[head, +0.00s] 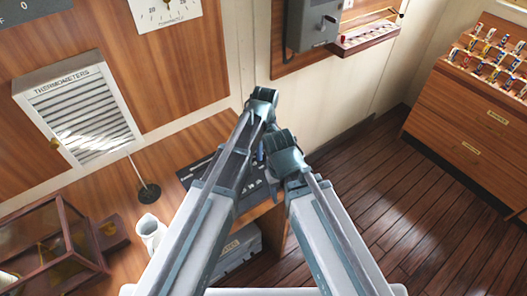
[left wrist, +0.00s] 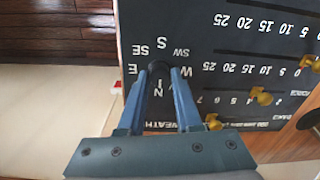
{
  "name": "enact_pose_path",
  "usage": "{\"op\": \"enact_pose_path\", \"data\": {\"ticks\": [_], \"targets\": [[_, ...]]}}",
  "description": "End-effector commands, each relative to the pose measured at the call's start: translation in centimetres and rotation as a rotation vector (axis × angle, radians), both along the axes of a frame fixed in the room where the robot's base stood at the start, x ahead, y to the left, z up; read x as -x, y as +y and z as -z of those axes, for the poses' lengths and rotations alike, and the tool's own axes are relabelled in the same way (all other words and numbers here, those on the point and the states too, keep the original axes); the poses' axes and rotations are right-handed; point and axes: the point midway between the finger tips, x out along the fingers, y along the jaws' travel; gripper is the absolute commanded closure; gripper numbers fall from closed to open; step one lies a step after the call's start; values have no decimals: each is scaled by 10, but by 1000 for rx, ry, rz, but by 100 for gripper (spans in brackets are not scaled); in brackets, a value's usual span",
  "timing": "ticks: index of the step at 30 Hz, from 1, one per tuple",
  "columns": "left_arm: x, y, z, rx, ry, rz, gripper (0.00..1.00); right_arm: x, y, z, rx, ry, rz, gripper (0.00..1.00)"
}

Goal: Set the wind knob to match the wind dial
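The wind knob (left wrist: 157,76) is a dark round knob on a black panel, ringed by upside-down white compass letters, in the left wrist view. My left gripper (left wrist: 157,72) has one finger on each side of it, with very little gap. I cannot tell whether the fingers press on it. In the head view my left gripper (head: 261,153) is small and partly hidden by my arms, over the black panel (head: 196,172) on the desk. My right gripper is not seen. No wind dial can be made out; a white dial (head: 165,14) at the top is cut off.
Brass slider handles (left wrist: 262,97) stand on the panel's scales, close right of the fingers. A slatted thermometer box (head: 85,112), a thin rod on a round base (head: 149,192), a white jug (head: 150,232) and a glass case (head: 45,250) are at left. Floor (head: 375,190) at right is clear.

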Motion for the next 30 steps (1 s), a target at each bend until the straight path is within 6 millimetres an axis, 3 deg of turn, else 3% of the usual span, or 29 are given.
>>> {"op": "enact_pose_path", "data": {"ticks": [1, 5, 17, 30], "targets": [[0, 0, 0, 0, 0, 0, 78, 0, 0, 0, 0, 0, 0, 45], [0, 0, 0, 0, 0, 0, 100, 0, 0, 0, 0, 0, 0, 45], [0, 0, 0, 0, 0, 37, 100, 0, 0, 0, 0, 0, 0, 45], [0, 0, 0, -1, -1, 372, 100, 0, 0, 0, 0, 0, 0, 45]]}}
